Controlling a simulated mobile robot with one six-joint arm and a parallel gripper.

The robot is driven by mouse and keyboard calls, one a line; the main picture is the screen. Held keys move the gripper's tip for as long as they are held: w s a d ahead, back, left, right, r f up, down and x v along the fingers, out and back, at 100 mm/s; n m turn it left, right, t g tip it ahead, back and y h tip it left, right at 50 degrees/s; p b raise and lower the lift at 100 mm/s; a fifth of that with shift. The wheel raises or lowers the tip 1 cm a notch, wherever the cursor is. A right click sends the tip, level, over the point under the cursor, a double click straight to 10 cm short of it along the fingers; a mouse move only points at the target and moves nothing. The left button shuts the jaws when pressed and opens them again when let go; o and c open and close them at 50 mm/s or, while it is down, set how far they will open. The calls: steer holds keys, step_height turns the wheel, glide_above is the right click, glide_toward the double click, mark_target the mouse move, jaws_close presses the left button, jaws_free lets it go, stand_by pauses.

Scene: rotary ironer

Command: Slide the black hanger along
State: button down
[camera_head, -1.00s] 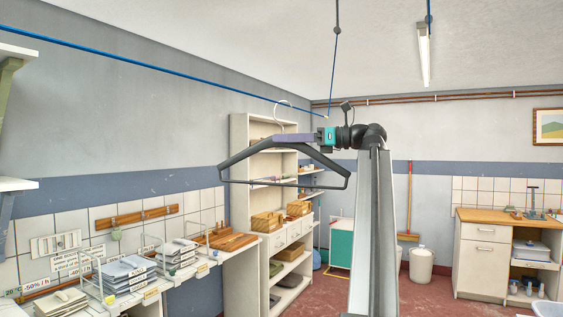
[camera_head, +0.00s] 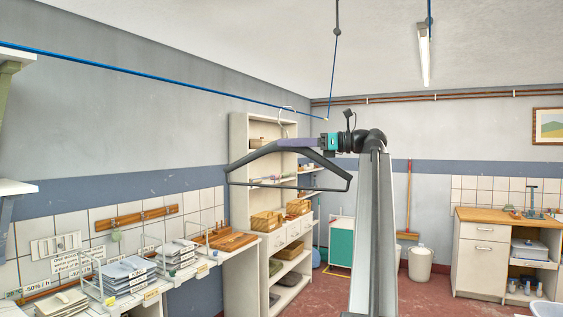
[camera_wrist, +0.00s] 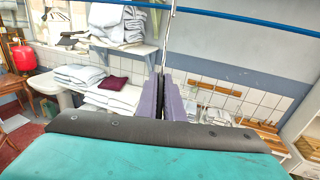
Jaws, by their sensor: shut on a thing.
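The black hanger (camera_head: 243,164) is in the middle of the head view, its shoulders spread and its bottom bar slightly tilted. Its pale hook (camera_head: 290,109) rises to the blue line (camera_head: 150,78) and overlaps it; whether it bears on the line I cannot tell. My gripper (camera_head: 290,143) comes in from the right with its purple fingers shut on the hanger near its neck. In the wrist view the purple fingers (camera_wrist: 162,95) close around a dark strip of the hanger, and the thin metal hook stem (camera_wrist: 171,30) runs up to the blue line (camera_wrist: 230,20).
The line runs from upper left to a small ring (camera_head: 326,118) hung from the ceiling. A tall shelf (camera_head: 240,150) stands behind the hanger. A counter with paper trays (camera_head: 125,275) lines the left wall. The air around the hanger looks clear.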

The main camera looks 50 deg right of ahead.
steer(key=shift+w+d+p, duration=0.25)
steer(key=shift+d+p, duration=0.45)
steer(key=shift+p, duration=0.3)
steer(key=shift+d+r+p, duration=0.15)
steer(key=shift+p, duration=0.15)
steer(key=shift+w+d+p, duration=0.1)
steer(key=shift+d+p, duration=0.2)
steer(key=shift+p, duration=0.2)
steer(key=shift+w+d+r+p, duration=0.1)
steer(key=shift+w+d+p, duration=0.1)
steer(key=shift+d+p, duration=1.5)
steer(key=shift+w+d+p, duration=0.2)
steer(key=shift+d+p, duration=0.65)
steer(key=shift+p, duration=1.6)
steer(key=c, duration=1.8)
jaws_free()
steer(key=shift+s, duration=0.1)
